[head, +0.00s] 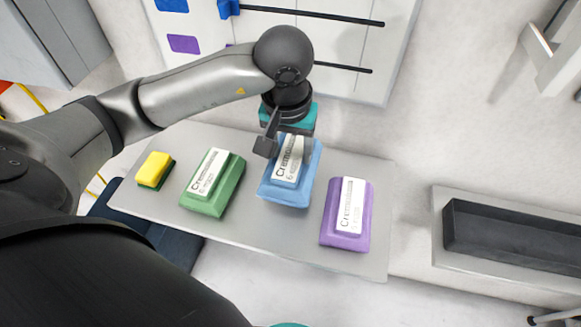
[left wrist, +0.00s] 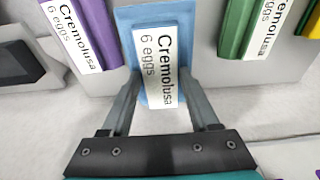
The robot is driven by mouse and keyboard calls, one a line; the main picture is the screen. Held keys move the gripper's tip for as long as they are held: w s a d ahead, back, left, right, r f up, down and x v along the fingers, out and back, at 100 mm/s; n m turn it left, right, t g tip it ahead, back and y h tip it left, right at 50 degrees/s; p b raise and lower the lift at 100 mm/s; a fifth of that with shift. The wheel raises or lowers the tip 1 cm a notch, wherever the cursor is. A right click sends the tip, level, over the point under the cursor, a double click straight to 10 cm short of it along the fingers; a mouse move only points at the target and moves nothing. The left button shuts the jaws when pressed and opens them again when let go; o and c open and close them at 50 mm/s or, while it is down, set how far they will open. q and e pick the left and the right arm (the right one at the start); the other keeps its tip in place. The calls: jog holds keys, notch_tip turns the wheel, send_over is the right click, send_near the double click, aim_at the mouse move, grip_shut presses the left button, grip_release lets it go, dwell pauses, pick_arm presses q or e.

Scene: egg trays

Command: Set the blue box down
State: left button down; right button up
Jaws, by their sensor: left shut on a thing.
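The blue box (head: 291,187) is an egg carton with a white "Cremolusa 6 eggs" label. It is at the grey table (head: 270,242), between a green box (head: 208,200) and a purple box (head: 344,236). My left gripper (head: 280,146) is shut on the blue box at its far end. In the left wrist view the fingers of the left gripper (left wrist: 163,100) lie on both sides of the blue box (left wrist: 146,20). I cannot tell whether its underside touches the table. My right gripper is not in view.
A yellow and green sponge (head: 155,168) lies at the table's left end. A white board (head: 395,60) with dark rails stands behind the table. A dark bin (head: 510,235) sits on a grey surface at the right. Gaps separate the boxes.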

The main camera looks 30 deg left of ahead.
pick_arm(q)
jog(key=shift+f, duration=3.1)
jog(key=shift+f+b, duration=0.15)
jog(key=shift+b, duration=0.25)
jog(key=shift+c, duration=0.7)
grip_release()
